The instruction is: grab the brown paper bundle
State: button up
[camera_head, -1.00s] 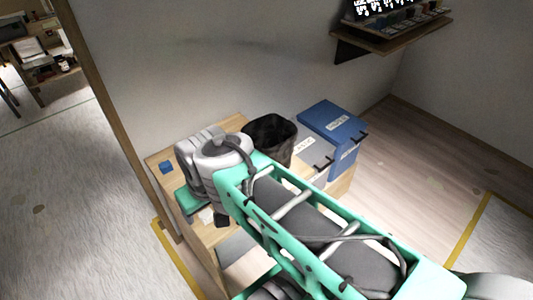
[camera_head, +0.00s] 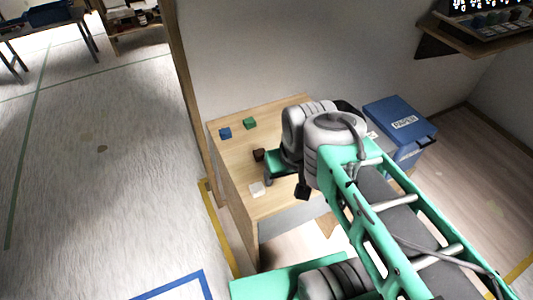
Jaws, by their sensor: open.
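A small dark brown block (camera_head: 259,154), likely the brown paper bundle, lies on the wooden table. My gripper (camera_head: 272,169) hangs from the grey wrist just right of and in front of the brown block, over the table. Its fingers are small and partly hidden by the wrist. It is open, and nothing shows between its fingers. I cannot tell whether it touches the brown block.
The wooden table (camera_head: 232,155) also holds a blue cube (camera_head: 225,133), a green cube (camera_head: 250,123) and a white piece (camera_head: 257,188). A blue bin labelled PAPER (camera_head: 400,122) stands right, behind my arm. A wooden post (camera_head: 188,95) rises left of the table.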

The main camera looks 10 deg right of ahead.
aim_at(258, 154)
jog(key=z, duration=0.05)
jog(key=k, duration=1.1)
jog(key=u, duration=1.2)
jog(key=i, duration=1.55)
jog(key=z, duration=0.85)
